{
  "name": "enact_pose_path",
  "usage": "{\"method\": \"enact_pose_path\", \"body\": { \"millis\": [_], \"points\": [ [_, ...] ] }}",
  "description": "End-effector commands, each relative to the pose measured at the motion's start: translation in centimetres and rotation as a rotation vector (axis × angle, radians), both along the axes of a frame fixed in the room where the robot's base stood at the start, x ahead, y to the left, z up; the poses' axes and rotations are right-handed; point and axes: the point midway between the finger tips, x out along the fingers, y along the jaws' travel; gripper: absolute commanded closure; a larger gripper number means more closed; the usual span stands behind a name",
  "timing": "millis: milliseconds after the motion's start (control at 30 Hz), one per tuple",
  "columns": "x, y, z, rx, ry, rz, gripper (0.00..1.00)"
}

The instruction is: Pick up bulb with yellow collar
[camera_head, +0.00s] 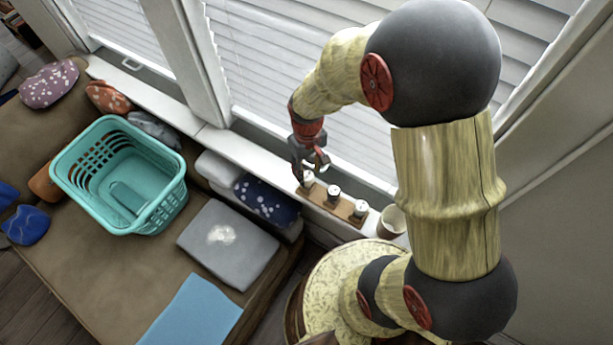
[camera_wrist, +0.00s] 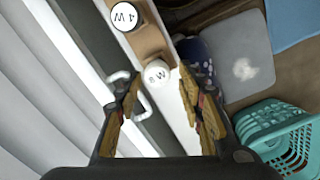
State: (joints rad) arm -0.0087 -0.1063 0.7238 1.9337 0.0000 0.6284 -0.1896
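A wooden holder (camera_head: 341,207) on the window sill carries a row of white-topped bulbs. The bulb nearest my gripper (camera_head: 308,180) is at the holder's left end; its collar looks pale yellowish but is small. The middle bulb (camera_head: 333,192) has a dark collar, and the right-end bulb (camera_head: 360,209) a pale one. My gripper (camera_head: 309,165) is open just above the left-end bulb. In the wrist view, a bulb top marked with a W (camera_wrist: 156,74) shows between the open fingertips (camera_wrist: 158,88), its collar hidden. Another marked bulb (camera_wrist: 124,16) stands farther along the holder.
A pale cup (camera_head: 392,221) stands right of the holder. The window blinds and frame (camera_head: 225,115) rise behind the sill. A white hooked piece (camera_wrist: 141,104) shows beside the left finger. A turquoise basket (camera_head: 165,205), cushions and a grey pad (camera_head: 235,260) lie on the brown seat.

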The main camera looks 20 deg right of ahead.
Motion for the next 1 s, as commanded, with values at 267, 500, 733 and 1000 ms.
{"method": "enact_pose_path", "body": {
  "millis": [267,500,733,1000],
  "points": [
    [1.1,0.0,-1.4,0.001,-0.036,0.039,0.61],
    [1.1,-0.1,-3.2,0.001,-0.038,0.038,0.61],
    [1.0,-0.4,-6.6,0.001,-0.035,0.037,0.61],
    [1.1,-0.4,-7.4,0.001,-0.039,0.037,0.61]
  ]
}}
